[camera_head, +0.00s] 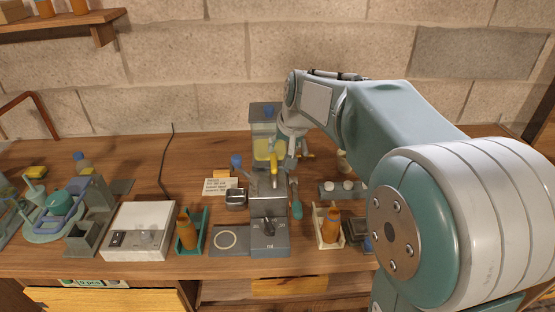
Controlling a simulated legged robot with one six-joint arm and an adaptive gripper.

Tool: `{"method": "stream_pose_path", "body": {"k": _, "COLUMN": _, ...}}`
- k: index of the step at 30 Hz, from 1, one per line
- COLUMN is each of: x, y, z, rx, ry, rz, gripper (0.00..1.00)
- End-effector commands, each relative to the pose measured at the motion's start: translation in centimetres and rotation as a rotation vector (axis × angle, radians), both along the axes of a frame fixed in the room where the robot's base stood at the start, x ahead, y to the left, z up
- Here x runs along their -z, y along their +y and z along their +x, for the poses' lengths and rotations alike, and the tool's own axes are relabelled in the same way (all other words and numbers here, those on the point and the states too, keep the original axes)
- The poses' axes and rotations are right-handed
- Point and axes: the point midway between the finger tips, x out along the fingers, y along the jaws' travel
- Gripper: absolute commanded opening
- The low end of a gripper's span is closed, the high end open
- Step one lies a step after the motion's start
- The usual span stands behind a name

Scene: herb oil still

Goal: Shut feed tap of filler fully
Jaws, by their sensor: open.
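The filler (268,205) is a grey metal stand at the middle of the bench. A clear tank (262,125) with a blue cap and yellow liquid stands behind it. A yellow lever (274,163) stands upright at the filler's top; it looks like a tap handle. A small brass-coloured part (306,155) shows to its right; I cannot tell which of the two is the feed tap. My gripper (287,150) is open, pointing down beside the tank, close above and right of the yellow lever. Its fingertips are small and partly hidden, so contact is unclear.
An orange bottle (187,230) stands in a teal holder left of the filler, another (331,226) in a pale holder right. A white box (140,231) sits further left. A grey rack with white-topped jars (347,188) is right. My arm hides the bench's right side.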

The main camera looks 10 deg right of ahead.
Motion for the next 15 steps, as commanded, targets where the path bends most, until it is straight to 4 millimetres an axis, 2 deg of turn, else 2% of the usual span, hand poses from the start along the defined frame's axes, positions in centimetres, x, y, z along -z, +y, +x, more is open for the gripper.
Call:
{"method": "stream_pose_path", "body": {"k": 1, "x": 1.1, "y": 0.3, "z": 0.4, "rx": -0.002, "ry": 0.004, "rz": -0.001, "gripper": 0.59}}
{"method": "stream_pose_path", "body": {"k": 7, "x": 4.1, "y": 0.7, "z": 1.8, "rx": -0.003, "ry": 0.003, "rz": -0.002, "gripper": 0.59}}
{"method": "stream_pose_path", "body": {"k": 15, "x": 5.8, "y": 0.8, "z": 2.6, "rx": -0.002, "ry": -0.001, "rz": -0.001, "gripper": 0.59}}
